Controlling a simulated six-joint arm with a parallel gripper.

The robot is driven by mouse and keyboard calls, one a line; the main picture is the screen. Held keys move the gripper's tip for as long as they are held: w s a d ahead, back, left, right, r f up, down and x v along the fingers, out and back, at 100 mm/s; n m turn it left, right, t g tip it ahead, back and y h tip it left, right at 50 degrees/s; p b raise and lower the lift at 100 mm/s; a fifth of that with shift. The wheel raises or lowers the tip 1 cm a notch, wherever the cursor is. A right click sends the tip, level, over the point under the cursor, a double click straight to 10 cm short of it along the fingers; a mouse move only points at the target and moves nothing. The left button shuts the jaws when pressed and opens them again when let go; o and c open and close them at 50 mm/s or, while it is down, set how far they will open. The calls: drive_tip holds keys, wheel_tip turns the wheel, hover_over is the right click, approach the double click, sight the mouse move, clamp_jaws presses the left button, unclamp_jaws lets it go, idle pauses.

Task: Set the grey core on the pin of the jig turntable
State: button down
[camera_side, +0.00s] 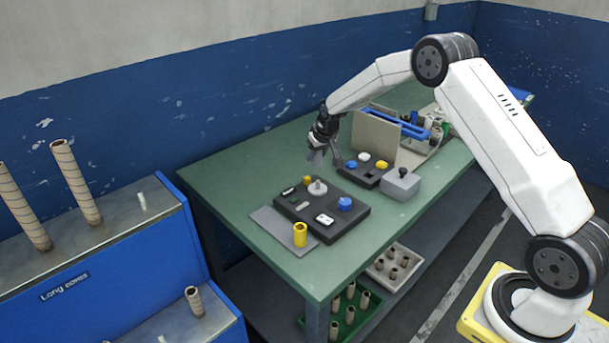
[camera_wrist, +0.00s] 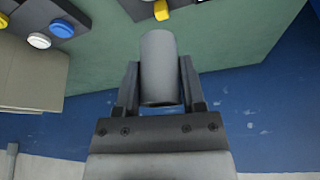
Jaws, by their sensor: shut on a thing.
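My gripper (camera_wrist: 160,78) is shut on the grey core (camera_wrist: 159,52), a smooth grey cylinder that fills the space between the two fingers in the wrist view. In the side view my gripper (camera_side: 326,156) is above the green table, behind the dark jig board (camera_side: 334,228). The core is small there and hard to separate from the fingers. The jig turntable (camera_side: 317,188), a light grey disc with a short upright pin, sits near the back of the jig board. The gripper and core are apart from it, up and slightly right in the picture.
A yellow cylinder (camera_side: 300,235) stands on a grey plate at the board's front left. The board also carries a blue knob (camera_side: 345,204) and a white block (camera_side: 324,219). A button panel (camera_side: 372,171), grey box (camera_side: 400,184) and upright beige panel (camera_side: 375,138) stand to the right.

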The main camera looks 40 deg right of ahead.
drive_tip(key=shift+w+d, duration=0.15)
drive_tip(key=shift+d, duration=0.4)
drive_tip(key=shift+f, duration=0.1)
hover_over(318, 181)
drive_tip(key=shift+f, duration=2.4)
drive_tip(key=shift+f, duration=2.2)
idle(0.8)
unclamp_jaws()
idle(0.3)
drive_tip(key=shift+r, duration=0.1)
drive_tip(key=shift+r, duration=3.9)
